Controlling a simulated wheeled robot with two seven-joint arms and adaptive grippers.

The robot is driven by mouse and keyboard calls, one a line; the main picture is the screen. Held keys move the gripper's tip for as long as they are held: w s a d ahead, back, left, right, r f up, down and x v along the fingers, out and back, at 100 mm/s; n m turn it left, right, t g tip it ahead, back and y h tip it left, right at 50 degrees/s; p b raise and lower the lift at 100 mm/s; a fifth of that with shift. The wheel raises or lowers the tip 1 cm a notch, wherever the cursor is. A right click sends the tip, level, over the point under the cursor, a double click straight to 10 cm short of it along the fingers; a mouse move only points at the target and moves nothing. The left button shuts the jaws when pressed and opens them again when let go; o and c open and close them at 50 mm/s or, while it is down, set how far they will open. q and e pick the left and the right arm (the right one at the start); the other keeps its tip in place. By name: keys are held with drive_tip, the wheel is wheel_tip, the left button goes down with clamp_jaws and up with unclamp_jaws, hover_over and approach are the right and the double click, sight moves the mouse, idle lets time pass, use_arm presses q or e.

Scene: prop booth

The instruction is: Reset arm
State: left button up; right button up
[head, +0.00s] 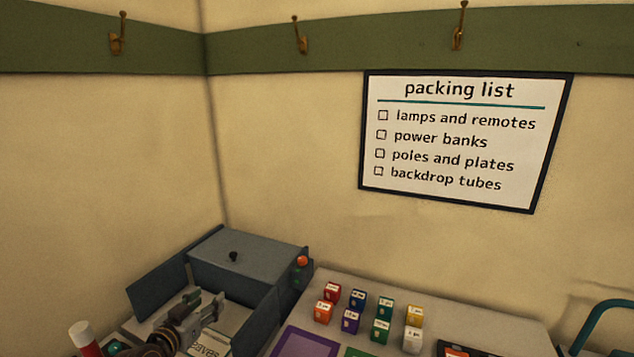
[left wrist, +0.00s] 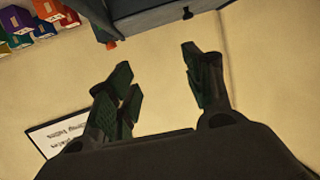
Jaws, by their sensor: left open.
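My left gripper (head: 191,311) is at the lower left of the head view, in front of the blue-grey box (head: 245,262) with a dark knob on its lid. In the left wrist view its two fingers (left wrist: 160,85) are apart with nothing between them, so it is open and empty. Part of the blue-grey box (left wrist: 165,18) shows beyond the fingertips there. My right gripper is in neither view.
Several small coloured boxes (head: 357,305) stand in rows on the pale table right of the blue-grey box. A purple mat (head: 305,343) lies in front. An orange button (head: 302,261) is on the box's right side. A packing list (head: 460,140) hangs on the wall below brass hooks.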

use_arm(q)
drive_tip(key=s+d+f+g+y, duration=0.15)
drive_tip(key=s+f+g, duration=0.3)
drive_tip(key=s, duration=0.45)
drive_tip(key=s+d+f+g, duration=0.3)
drive_tip(key=s+f, duration=0.3)
drive_tip(key=s, duration=0.3)
drive_tip(key=s+d+f+g+y, duration=0.1)
drive_tip(key=s+d+f+g, duration=0.1)
drive_tip(key=s+f+g, duration=0.5)
drive_tip(key=s+f+t, duration=0.1)
drive_tip(key=s+f, duration=0.2)
drive_tip(key=f, duration=1.3)
drive_tip(key=s+f+t, duration=0.1)
drive_tip(key=s+f, duration=0.1)
drive_tip(key=f, duration=1.4)
drive_tip(key=s+a+f, duration=0.2)
drive_tip(key=s+f, duration=0.7)
drive_tip(key=s, duration=0.2)
drive_tip(key=s+a+f+g, duration=0.1)
drive_tip(key=s+f, duration=0.9)
drive_tip(key=s, duration=0.1)
drive_tip(key=shift+a, duration=0.4)
drive_tip(key=shift+s+f, duration=0.1)
drive_tip(key=shift+s, duration=0.1)
